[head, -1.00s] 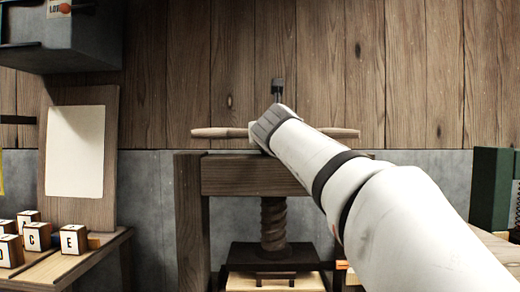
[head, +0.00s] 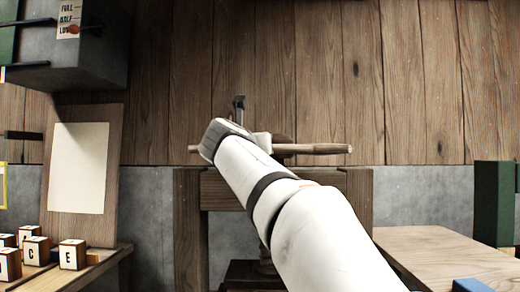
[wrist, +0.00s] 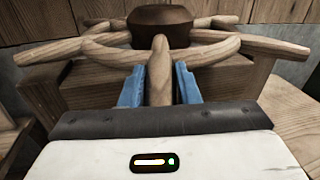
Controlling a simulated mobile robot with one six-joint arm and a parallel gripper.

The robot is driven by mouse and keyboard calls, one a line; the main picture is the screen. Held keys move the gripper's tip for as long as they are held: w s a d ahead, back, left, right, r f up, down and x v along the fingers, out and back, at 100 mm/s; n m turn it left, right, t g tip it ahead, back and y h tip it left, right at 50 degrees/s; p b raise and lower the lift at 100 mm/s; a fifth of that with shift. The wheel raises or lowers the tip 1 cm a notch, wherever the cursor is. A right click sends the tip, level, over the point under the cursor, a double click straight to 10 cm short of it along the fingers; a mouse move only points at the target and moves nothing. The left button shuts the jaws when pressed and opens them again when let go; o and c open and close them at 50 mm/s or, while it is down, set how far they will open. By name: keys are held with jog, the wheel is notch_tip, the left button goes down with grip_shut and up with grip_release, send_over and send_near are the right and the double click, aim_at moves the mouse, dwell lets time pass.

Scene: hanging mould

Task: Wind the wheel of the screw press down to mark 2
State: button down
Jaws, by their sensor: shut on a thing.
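The wooden wheel (wrist: 215,45) of the screw press has a dark round hub (wrist: 160,24), a rim and several spoke handles. In the wrist view my gripper (wrist: 159,84) has its blue fingers on both sides of one handle, shut on it. In the head view a wheel handle (head: 318,149) sticks out to the right above the press's wooden top beam (head: 228,190). My arm hides most of the wheel, the screw and most of the lower plate. I can see no mark or number on the press.
A bench with lettered blocks (head: 72,254) and a leaning board with blank paper (head: 78,168) is at left. A dark box (head: 70,50) hangs at upper left.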

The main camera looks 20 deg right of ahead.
jog(key=shift+s+a+r, duration=0.1)
jog(key=shift+s+r, duration=0.05)
jog(key=shift+r, duration=0.15)
jog(key=c, duration=1.4)
grip_release()
jog(key=shift+s+a+r, duration=0.1)
jog(key=shift+s+a, duration=0.05)
jog(key=shift+s, duration=0.05)
jog(key=shift+c, duration=0.2)
jog(key=shift+o, duration=0.8)
jog(key=shift+s, duration=0.25)
jog(key=shift+o, duration=0.9)
jog(key=shift+w, duration=0.25)
jog(key=v, duration=0.7)
jog(key=shift+s, duration=0.4)
jog(key=shift+a, duration=0.15)
